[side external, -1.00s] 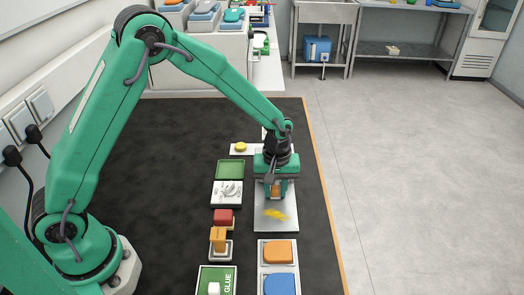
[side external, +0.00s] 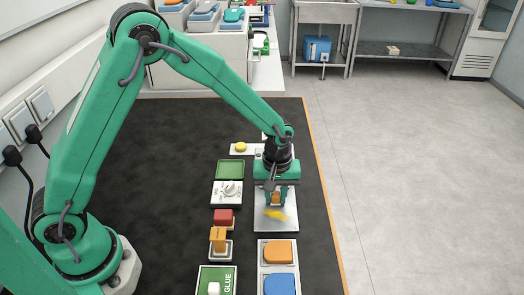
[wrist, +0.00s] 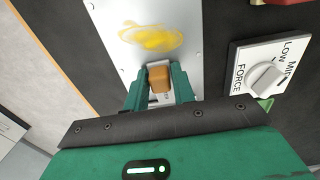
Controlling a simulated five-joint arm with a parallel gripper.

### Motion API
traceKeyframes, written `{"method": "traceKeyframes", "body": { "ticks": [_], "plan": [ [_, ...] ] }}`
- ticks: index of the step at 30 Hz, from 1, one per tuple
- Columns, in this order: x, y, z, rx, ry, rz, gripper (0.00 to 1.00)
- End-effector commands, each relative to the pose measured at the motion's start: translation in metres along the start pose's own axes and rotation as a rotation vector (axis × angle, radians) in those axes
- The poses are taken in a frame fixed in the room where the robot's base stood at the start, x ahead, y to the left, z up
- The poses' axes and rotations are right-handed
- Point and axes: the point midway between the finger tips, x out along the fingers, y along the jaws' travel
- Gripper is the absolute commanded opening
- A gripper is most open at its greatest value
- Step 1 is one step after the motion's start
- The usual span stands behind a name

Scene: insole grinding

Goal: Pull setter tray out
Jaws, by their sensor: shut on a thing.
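A flat metal plate (side external: 262,224) with a yellow smear (side external: 276,213) lies on the dark mat in the side view. It looks like the setter tray, though no label confirms this. The plate also shows in the wrist view (wrist: 182,30), with the smear just ahead of my fingers. My gripper (side external: 276,201) points down over the far part of the plate. In the wrist view my gripper (wrist: 159,84) is shut on a small orange-brown block (wrist: 159,77). I cannot tell whether the block is fixed to the plate. My fingers hide its sides.
A white FORCE dial box (side external: 227,193) stands left of the plate, with a green tray (side external: 230,169) behind it. A red block (side external: 223,216) and an orange block (side external: 218,238) stand nearer. Orange and blue pads (side external: 279,251) lie in front. The mat's left side is clear.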

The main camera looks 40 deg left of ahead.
Motion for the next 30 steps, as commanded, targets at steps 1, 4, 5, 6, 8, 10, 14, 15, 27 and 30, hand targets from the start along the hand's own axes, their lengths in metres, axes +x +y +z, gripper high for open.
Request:
{"method": "traceKeyframes", "body": {
  "ticks": [1,4,5,6,8,10,14,15,27,30],
  "plan": [
    [0.000,0.001,0.002,0.002,0.001,0.001,0.11],
    [0.000,0.001,0.006,0.002,0.001,0.002,0.11],
    [0.000,0.001,0.007,0.002,0.001,0.002,0.11],
    [0.000,0.001,0.008,0.002,0.001,0.001,0.11],
    [0.000,0.001,0.010,0.001,0.001,0.001,0.11],
    [0.000,0.001,0.013,0.001,0.001,0.001,0.11],
    [0.000,0.001,0.017,0.002,0.001,0.001,0.11],
    [0.000,0.001,0.019,0.002,0.001,0.001,0.11],
    [0.000,0.001,0.033,0.002,0.001,0.003,0.11],
    [0.000,0.001,0.036,0.002,0.001,0.003,0.11]
  ]
}}
